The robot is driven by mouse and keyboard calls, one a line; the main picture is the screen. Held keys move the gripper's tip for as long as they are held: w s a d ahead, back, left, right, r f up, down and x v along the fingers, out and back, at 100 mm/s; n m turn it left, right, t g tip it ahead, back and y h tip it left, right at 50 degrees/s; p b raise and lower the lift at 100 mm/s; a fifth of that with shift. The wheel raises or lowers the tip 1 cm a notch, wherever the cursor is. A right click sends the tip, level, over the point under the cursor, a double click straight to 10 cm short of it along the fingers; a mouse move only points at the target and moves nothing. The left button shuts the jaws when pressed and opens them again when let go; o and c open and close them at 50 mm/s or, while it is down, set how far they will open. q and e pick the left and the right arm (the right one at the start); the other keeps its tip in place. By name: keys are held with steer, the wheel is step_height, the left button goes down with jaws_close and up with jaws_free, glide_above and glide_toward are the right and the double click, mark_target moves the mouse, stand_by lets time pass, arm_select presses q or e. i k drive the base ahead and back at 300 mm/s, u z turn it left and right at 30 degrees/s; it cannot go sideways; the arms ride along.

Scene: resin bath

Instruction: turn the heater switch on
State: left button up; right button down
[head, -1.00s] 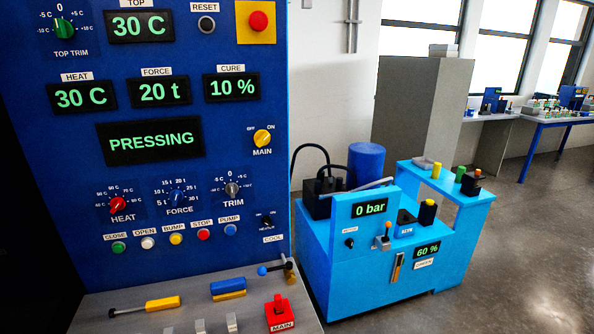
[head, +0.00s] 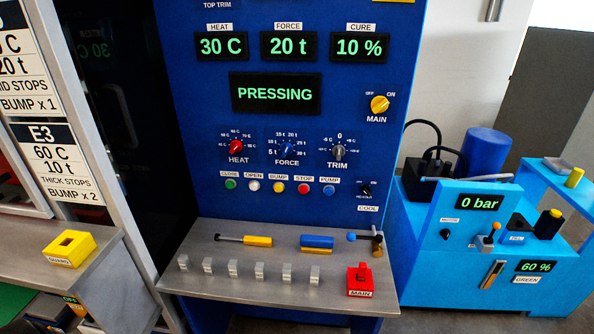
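The heater switch (head: 366,189) is a small black knob at the lower right of the blue press panel (head: 215,130), above the COOL label. Its lettering is tiny and blurred, and I cannot tell for sure which way it points. The HEAT display (head: 221,46) reads 30 C and the message display (head: 274,93) reads PRESSING. The red HEAT dial (head: 236,147) is to the left on the same panel. Neither of my grippers is in view.
Below the panel a grey shelf (head: 225,284) carries several grey blocks, a red MAIN switch (head: 360,280) and a brass valve with a blue handle (head: 377,240). A light-blue pump unit (head: 425,275) stands to the right. A yellow block (head: 70,248) sits on the left bench.

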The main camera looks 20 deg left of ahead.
mark_target(366, 189)
steer(key=z, duration=1.65)
steer(key=k, duration=0.85)
steer(key=u, duration=0.45)
